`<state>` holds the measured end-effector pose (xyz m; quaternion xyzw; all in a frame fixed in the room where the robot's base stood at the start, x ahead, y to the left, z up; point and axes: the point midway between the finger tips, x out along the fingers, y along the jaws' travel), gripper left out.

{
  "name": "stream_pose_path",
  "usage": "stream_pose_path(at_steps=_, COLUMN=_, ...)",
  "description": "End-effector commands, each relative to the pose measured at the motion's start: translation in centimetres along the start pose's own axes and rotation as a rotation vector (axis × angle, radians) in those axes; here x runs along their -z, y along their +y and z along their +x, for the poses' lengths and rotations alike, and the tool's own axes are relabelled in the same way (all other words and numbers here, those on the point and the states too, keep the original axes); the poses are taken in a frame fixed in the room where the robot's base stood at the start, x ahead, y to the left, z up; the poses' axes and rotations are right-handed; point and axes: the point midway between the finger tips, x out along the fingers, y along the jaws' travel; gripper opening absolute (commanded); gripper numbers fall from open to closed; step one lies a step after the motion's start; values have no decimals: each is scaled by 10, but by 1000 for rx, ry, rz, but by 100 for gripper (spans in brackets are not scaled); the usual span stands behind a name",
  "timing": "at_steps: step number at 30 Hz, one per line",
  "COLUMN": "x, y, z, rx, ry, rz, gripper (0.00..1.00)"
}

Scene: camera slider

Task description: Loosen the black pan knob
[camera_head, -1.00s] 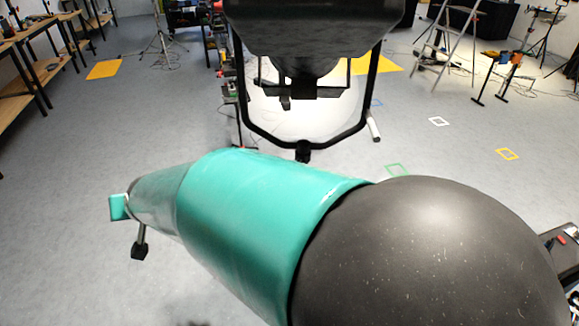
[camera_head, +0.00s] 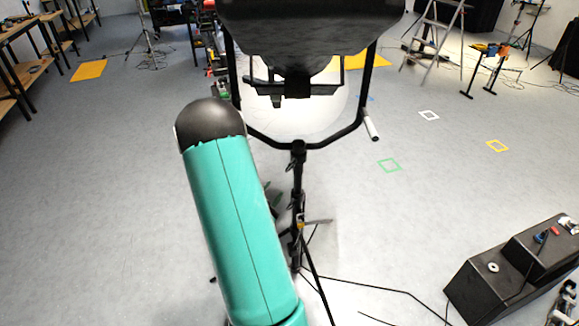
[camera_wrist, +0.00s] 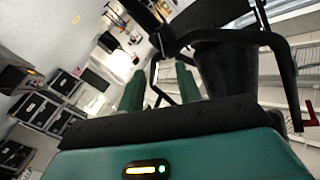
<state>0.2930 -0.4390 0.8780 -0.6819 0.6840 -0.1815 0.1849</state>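A black lamp-like head (camera_head: 300,40) hangs in a black U-shaped yoke (camera_head: 345,133) on a black stand (camera_head: 298,195) in the head view. I cannot pick out the black pan knob for certain. A small dark joint (camera_head: 298,150) sits where the yoke meets the stand. In the wrist view the black head (camera_wrist: 228,65) and yoke (camera_wrist: 284,75) show beyond my gripper (camera_wrist: 158,88), to the right. My gripper is hidden in the head view.
A pale handle (camera_head: 370,125) sticks out from the yoke's right side. A black box unit (camera_head: 510,265) stands at lower right, with cables on the floor. A ladder (camera_head: 432,40) and benches (camera_head: 15,75) are farther back. Dark cases (camera_wrist: 40,110) show at left in the wrist view.

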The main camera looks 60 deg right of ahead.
Motion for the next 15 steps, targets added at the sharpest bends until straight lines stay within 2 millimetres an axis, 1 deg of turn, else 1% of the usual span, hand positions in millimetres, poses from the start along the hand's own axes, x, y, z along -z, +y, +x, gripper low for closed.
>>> stream_pose_path(at_steps=5, x=0, y=-1, z=17, rx=-1, ry=8, rz=2, gripper=35)
stream_pose_path(at_steps=8, x=0, y=-2, z=34, rx=0, ry=8, rz=1, gripper=35)
stream_pose_path(at_steps=15, x=0, y=-3, z=83, rx=0, ry=8, rz=2, gripper=35)
